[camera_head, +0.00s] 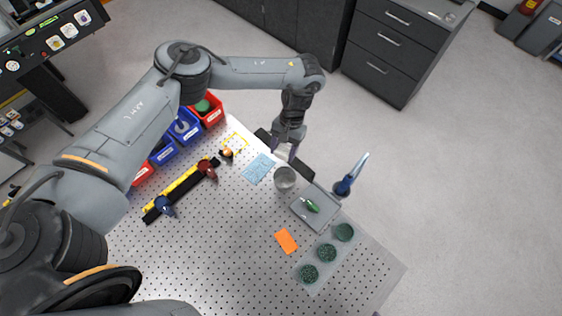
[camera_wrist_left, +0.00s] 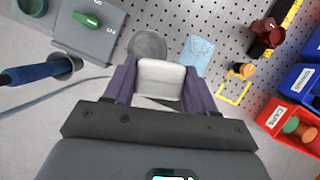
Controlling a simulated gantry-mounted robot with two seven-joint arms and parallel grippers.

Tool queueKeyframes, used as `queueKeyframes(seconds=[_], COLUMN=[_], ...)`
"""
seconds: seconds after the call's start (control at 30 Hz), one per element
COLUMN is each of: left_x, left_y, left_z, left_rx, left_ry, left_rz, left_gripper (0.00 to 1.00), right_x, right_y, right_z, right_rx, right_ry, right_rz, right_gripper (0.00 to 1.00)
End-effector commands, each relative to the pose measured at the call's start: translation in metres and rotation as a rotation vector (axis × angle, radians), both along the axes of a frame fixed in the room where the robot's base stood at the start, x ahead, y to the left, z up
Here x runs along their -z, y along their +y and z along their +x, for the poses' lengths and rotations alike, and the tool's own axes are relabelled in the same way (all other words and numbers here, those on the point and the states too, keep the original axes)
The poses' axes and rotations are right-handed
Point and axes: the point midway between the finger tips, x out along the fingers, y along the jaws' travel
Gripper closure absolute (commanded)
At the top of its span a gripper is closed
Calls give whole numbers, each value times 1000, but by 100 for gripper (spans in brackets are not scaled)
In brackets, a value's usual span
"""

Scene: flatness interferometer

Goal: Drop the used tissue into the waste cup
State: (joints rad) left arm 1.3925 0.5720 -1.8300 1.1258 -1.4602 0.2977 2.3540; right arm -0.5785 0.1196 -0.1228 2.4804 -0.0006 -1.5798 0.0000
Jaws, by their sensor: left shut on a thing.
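My left gripper (camera_head: 287,150) is at the far edge of the perforated table, its fingers pointing down. In the left wrist view the gripper (camera_wrist_left: 158,88) is shut on a white, crumpled-looking used tissue (camera_wrist_left: 160,79) between its two fingers. A small pale part of the tissue (camera_head: 281,153) shows in the head view. The grey round waste cup (camera_head: 285,179) stands on the table just nearer than the gripper; it also shows beyond the fingertips in the left wrist view (camera_wrist_left: 148,44). The tissue appears beside the cup, apart from it. My right gripper is not in view.
A light-blue cloth (camera_head: 258,168) lies left of the cup. Red and blue bins (camera_head: 186,126) line the left. Open perforated surface lies nearer.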

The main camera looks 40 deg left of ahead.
Motion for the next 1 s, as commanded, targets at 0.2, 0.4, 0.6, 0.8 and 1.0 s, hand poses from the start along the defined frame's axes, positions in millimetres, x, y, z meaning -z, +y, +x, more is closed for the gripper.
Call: queueKeyframes(seconds=[0.2, 0.4, 0.6, 0.8, 1.0], left_x=[9, 19, 35, 53, 67], left_y=[2, 2, 3, 3, 3], left_z=[-17, -19, -19, -19, -19], left_rx=[-6, -4, -6, -5, -4], left_ry=[1, 0, 0, 0, 0], left_rz=[-2, 0, -1, 0, 0], left_gripper=[72, 72, 72, 72, 72], right_x=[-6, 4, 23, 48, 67], right_y=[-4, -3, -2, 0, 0], right_z=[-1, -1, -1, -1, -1], right_rx=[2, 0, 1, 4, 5], right_ry=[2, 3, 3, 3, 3], right_rz=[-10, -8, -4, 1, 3], right_gripper=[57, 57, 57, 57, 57])
